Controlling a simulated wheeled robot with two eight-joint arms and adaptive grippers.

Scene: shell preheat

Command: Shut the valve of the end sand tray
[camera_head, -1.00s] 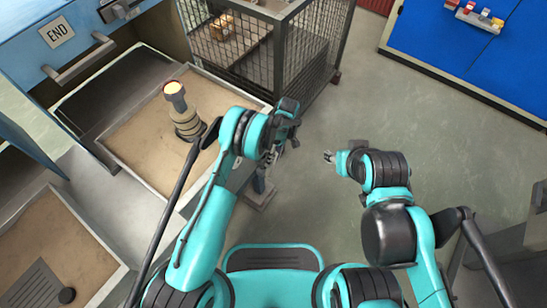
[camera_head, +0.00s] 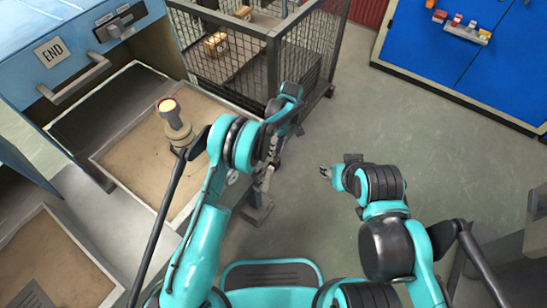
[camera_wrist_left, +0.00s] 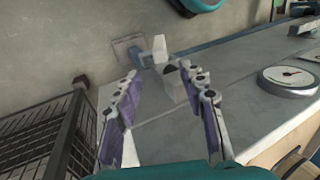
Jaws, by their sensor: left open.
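The end sand tray (camera_head: 137,200) is pulled out below the blue cabinet marked END, at the left of the head view. My left gripper (camera_head: 267,178) is at the tray's right side, partly hidden by its own arm. In the left wrist view its two fingers (camera_wrist_left: 160,88) are apart with nothing held. A pale, blocky valve handle (camera_wrist_left: 160,50) appears just beyond and between the fingertips; contact is not visible. Whether the valve is open or shut I cannot tell. My right gripper (camera_head: 325,172) hangs over bare floor, too small to read.
A round gauge (camera_wrist_left: 288,78) sits right of the fingers in the wrist view. A burner-like post (camera_head: 170,112) stands over the sand. A wire cage (camera_head: 305,60) stands behind the left gripper. A second sand tray (camera_head: 75,240) is at lower left. The middle floor is clear.

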